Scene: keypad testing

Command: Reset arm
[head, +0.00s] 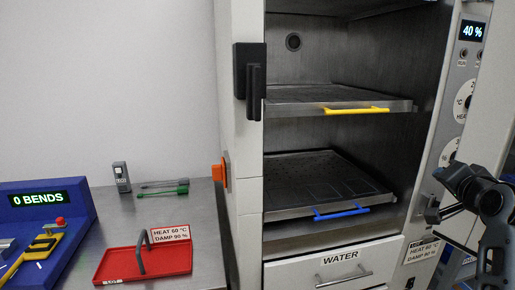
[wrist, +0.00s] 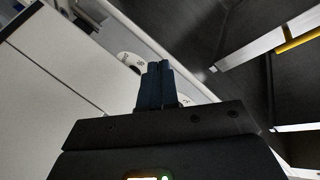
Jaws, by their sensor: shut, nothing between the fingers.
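My gripper (wrist: 156,72) shows in the wrist view with its two dark fingers together and nothing between them. In the head view my black arm (head: 480,195) reaches in from the lower right edge. It is in front of the right side of an open test cabinet (head: 249,170), near the control panel (head: 462,90). The fingers are hard to make out in the head view. In the wrist view, pale panels lie left of the fingers, and the dark cabinet inside with a yellow handle (wrist: 298,40) lies to the right.
The cabinet holds a shelf with a yellow handle (head: 356,110) and one with a blue handle (head: 341,212), above a WATER drawer (head: 343,277). On the bench at left are a red tray (head: 120,264), green-handled tools (head: 170,191) and a blue "0 BENDS" rig (head: 75,222).

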